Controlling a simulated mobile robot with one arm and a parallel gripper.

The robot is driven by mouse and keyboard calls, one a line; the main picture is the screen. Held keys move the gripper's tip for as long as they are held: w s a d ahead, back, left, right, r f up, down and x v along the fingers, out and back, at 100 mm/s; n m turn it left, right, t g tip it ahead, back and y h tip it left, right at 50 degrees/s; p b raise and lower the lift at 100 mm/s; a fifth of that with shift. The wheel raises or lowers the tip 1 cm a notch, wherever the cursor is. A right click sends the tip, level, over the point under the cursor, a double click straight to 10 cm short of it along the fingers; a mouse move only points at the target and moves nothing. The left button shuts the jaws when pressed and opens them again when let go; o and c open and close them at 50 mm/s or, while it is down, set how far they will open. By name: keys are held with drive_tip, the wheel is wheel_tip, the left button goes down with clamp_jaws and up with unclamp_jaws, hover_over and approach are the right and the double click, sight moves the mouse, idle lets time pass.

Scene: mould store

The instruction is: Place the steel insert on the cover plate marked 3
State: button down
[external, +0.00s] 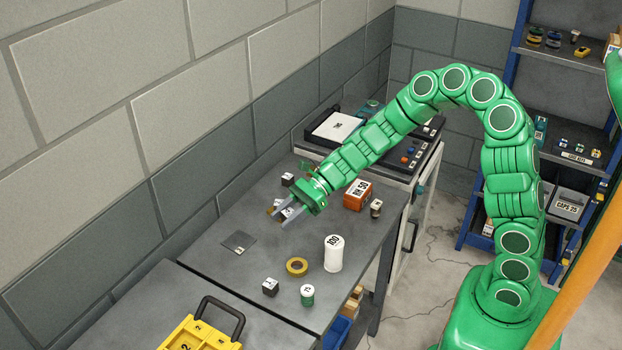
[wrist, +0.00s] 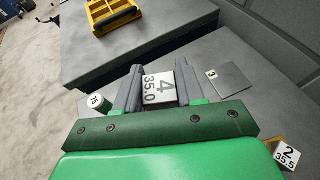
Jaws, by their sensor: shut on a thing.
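My gripper (external: 290,220) hangs over the back of the table, shut on a steel insert. In the wrist view the insert (wrist: 159,86) sits between my two grey fingers (wrist: 155,88), with a white label reading 4 and 35.0. In the external view the fingers partly hide it. The cover plate (wrist: 231,78) is a flat dark grey square with a small white tag reading 3 at its corner. It lies flat on the table, to the right of the fingers in the wrist view. In the external view the plate (external: 239,242) is bare, left of and nearer than my gripper.
A brown block labelled 2, 35.5 (wrist: 287,155) stands close by my gripper. An orange box (external: 357,195) is right. Table around the plate is clear.

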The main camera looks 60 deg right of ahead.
drive_tip(key=w, duration=0.2)
hover_over(236, 243)
drive_tip(key=shift+s+d+f, duration=0.1)
drive_tip(key=shift+s+f, duration=0.05)
drive_tip(key=shift+f, duration=4.5)
drive_tip(key=shift+w+f, duration=0.25)
drive_tip(key=shift+f, duration=1.5)
drive_tip(key=c, duration=0.7)
unclamp_jaws()
drive_tip(key=shift+f, duration=0.1)
